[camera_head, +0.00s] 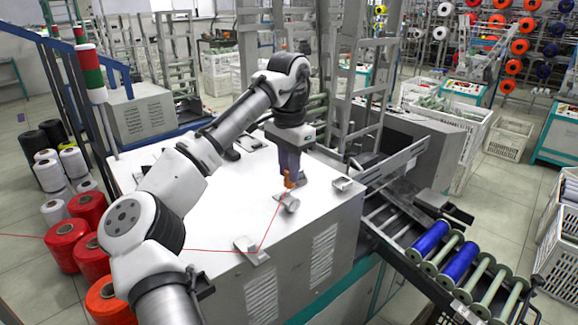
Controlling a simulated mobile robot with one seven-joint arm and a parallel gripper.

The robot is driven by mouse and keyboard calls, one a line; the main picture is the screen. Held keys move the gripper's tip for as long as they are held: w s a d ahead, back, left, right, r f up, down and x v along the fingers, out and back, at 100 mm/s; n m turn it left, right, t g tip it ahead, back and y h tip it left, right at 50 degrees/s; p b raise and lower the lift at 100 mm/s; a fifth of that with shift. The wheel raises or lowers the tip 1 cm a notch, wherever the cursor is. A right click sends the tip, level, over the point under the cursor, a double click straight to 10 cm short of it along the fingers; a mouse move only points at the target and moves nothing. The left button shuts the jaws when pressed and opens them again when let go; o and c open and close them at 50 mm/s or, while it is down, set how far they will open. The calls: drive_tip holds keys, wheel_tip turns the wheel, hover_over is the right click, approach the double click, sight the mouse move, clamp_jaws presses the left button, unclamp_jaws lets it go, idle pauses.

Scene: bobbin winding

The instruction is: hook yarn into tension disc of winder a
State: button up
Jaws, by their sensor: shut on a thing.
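The red yarn (270,227) runs in from the left, passes a small metal guide bracket (251,250) at the front of the winder's white top (190,172), and rises from there to my gripper (289,183). My gripper points down with its orange fingertips shut on the yarn. A small round metal piece (290,203), which looks like the tension disc, sits just below the fingertips. The yarn passes close by its left side. I cannot tell whether yarn and disc touch. The exact grip point is too small to see.
Another small metal bracket (342,184) stands to the right on the top. A metal frame (350,90) rises behind it. Rollers with blue bobbins (430,237) lie at the right. Red yarn cones (66,245) stand on the floor at the left.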

sight(289, 186)
drive_tip(key=shift+f, duration=0.2)
drive_tip(key=shift+f+b, duration=0.5)
drive_tip(key=shift+f, duration=1.1)
drive_tip(key=shift+f, duration=0.1)
drive_tip(key=shift+w+d, duration=0.1)
drive_tip(key=shift+w+d+p, duration=0.1)
drive_tip(key=shift+p, duration=0.25)
drive_tip(key=shift+w+d+r+p, duration=0.2)
drive_tip(key=shift+w+d+p, duration=0.35)
drive_tip(key=shift+d+p, duration=0.2)
drive_tip(key=shift+w+d+p, duration=0.75)
drive_tip(key=shift+w+d, duration=0.15)
drive_tip(key=shift+d, duration=0.1)
